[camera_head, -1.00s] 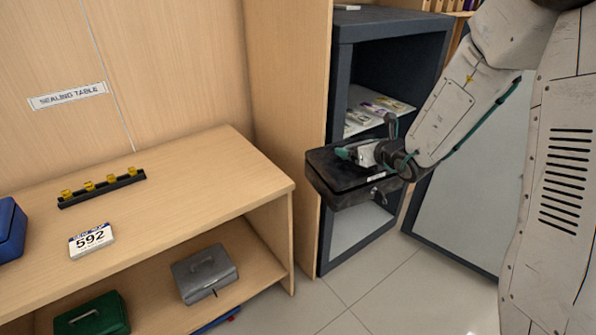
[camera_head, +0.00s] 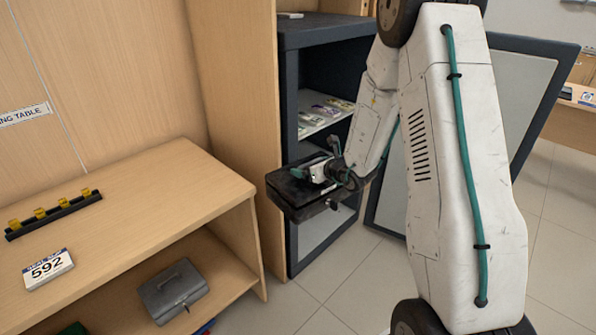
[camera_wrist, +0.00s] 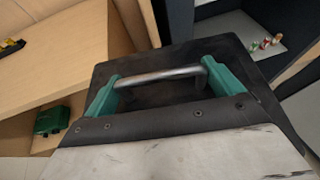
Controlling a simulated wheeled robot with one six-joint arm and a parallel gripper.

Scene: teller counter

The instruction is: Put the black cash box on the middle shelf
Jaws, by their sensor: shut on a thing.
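The black cash box (camera_head: 296,199) is held in the air by my gripper (camera_head: 322,172), in front of the open dark cabinet. In the wrist view my gripper (camera_wrist: 160,78) is shut on the metal handle, with a green finger at each end, and the black lid (camera_wrist: 180,58) lies below it. The dark cabinet (camera_head: 289,130) stands open; its middle shelf (camera_head: 318,125) carries several bundles of notes. Lower parts of the cabinet are partly hidden by the box and my arm.
The cabinet's open door (camera_head: 520,85) stands right, behind my arm.

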